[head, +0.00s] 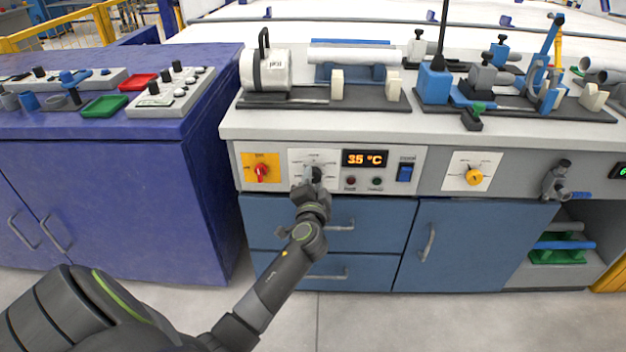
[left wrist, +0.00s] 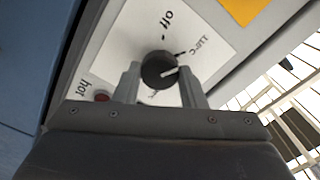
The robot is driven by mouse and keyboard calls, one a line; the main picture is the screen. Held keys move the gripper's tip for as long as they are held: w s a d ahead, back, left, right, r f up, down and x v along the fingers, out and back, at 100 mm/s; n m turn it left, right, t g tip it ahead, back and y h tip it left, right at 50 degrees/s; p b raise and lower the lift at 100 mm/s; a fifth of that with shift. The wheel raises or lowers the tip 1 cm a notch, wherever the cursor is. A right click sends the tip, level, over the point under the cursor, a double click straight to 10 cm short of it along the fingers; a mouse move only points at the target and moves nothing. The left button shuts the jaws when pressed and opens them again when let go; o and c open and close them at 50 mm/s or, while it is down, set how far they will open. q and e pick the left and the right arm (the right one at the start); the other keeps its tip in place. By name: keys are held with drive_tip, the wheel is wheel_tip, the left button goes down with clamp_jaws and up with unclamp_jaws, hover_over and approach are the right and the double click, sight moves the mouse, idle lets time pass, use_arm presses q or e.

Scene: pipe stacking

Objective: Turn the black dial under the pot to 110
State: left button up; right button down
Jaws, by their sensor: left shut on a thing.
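The black dial (head: 316,173) sits on a white plate on the grey front panel, below the white pot-like cylinder (head: 265,72) with a black handle. My left gripper (head: 311,184) reaches up to the dial and partly covers it. In the left wrist view, the dial (left wrist: 158,70) is between the two fingers of the left gripper (left wrist: 159,82), which is shut on it. Its white mark points right, a little below the "110°C" label; "off" is printed above it. The display (head: 365,159) reads 35 °C. My right gripper is out of view.
A red knob (head: 261,172) on a yellow plate is left of the dial. A blue switch (head: 405,172) and a yellow knob (head: 474,177) are to the right. Blue drawers (head: 375,228) lie below the panel. Pipes and fixtures stand on the bench top.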

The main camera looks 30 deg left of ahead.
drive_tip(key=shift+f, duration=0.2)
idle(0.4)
use_arm(q)
drive_tip(key=o, duration=1)
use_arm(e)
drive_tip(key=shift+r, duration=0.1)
